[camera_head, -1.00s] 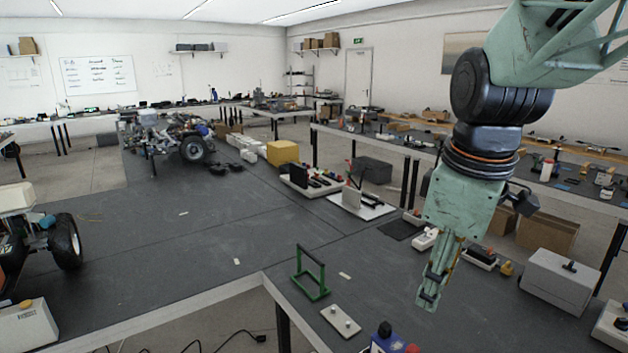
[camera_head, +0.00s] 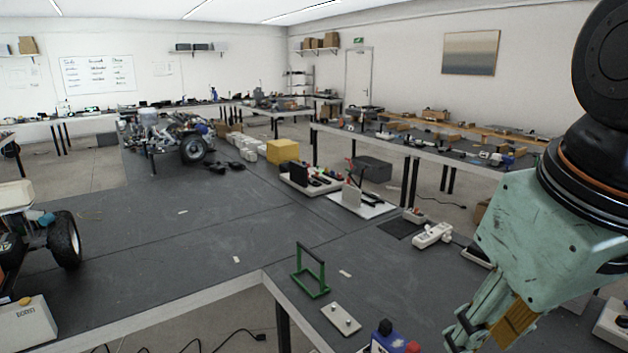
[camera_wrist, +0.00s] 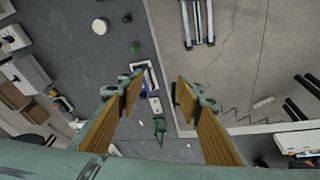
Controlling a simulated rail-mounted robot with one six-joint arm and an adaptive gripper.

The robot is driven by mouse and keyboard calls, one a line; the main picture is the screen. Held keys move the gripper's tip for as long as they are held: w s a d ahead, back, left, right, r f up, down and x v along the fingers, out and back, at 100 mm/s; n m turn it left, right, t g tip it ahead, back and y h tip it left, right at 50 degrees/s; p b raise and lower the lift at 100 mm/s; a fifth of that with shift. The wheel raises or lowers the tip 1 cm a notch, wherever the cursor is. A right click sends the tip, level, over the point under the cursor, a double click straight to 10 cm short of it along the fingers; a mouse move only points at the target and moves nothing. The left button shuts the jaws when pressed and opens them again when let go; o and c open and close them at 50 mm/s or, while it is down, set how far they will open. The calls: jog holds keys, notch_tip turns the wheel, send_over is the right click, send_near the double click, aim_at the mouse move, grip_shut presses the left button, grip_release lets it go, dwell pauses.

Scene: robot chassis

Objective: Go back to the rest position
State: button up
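My gripper (camera_head: 462,338) is at the lower right in the head view, low over the near bench, with part of my arm out of the picture on the right. In the wrist view my gripper (camera_wrist: 155,92) has its two orange-padded fingers well apart, with nothing held between them. Below and between the fingers, the wrist view shows the bench top with a small blue thing in a pale frame (camera_wrist: 147,80) and a green part (camera_wrist: 160,127), apart from the fingers.
A green stand (camera_head: 311,272) and a pale plate with two knobs (camera_head: 340,319) are on the near bench, left of my gripper. A blue and red item (camera_head: 388,338) is close to my fingers. A white power strip (camera_head: 432,235) lies farther back.

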jog(key=shift+s+f+m+t, duration=0.15)
jog(key=shift+s+m, duration=0.55)
jog(key=shift+s, duration=0.7)
jog(key=shift+s+f+m+t, duration=0.15)
jog(key=shift+s+m, duration=0.55)
jog(key=shift+s, duration=0.65)
